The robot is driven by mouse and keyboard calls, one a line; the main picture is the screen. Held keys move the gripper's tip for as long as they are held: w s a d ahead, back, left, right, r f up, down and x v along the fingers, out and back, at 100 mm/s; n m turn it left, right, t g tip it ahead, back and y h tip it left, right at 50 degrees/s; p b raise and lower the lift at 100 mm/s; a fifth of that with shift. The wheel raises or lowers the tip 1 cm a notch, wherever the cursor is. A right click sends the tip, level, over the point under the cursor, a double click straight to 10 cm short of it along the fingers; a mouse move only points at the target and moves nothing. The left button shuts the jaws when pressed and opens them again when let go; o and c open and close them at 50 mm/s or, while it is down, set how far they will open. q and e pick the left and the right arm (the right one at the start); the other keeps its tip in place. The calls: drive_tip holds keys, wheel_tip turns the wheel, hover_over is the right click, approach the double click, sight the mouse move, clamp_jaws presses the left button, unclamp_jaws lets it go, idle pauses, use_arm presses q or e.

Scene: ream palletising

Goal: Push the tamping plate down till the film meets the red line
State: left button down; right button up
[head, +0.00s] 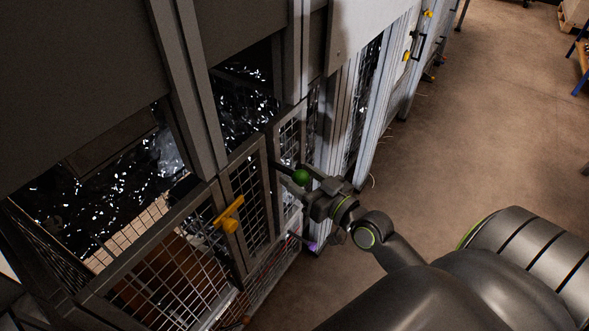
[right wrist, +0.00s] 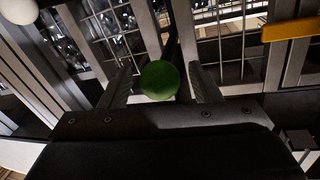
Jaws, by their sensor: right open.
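Shiny black film (head: 245,100) lies crumpled in a dark opening of the caged machine, and more film (head: 120,190) shows to the left. I cannot make out the tamping plate or the red line with certainty. A green ball knob (head: 301,177) is at the mesh front. My right gripper (head: 294,176) is open at this knob. In the right wrist view the green knob (right wrist: 159,80) shows between the two open fingers. I cannot tell whether they touch it. My left gripper is not in view.
A yellow handle (head: 229,214) sits on the mesh door (head: 248,198) left of my right gripper. A purple knob (head: 312,247) is below the gripper. Grey posts stand close behind. The brown floor (head: 480,130) at the right is mostly clear.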

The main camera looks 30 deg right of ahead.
drive_tip(key=shift+w+a, duration=0.25)
drive_tip(key=shift+w, duration=0.9)
drive_tip(key=shift+c, duration=0.4)
clamp_jaws()
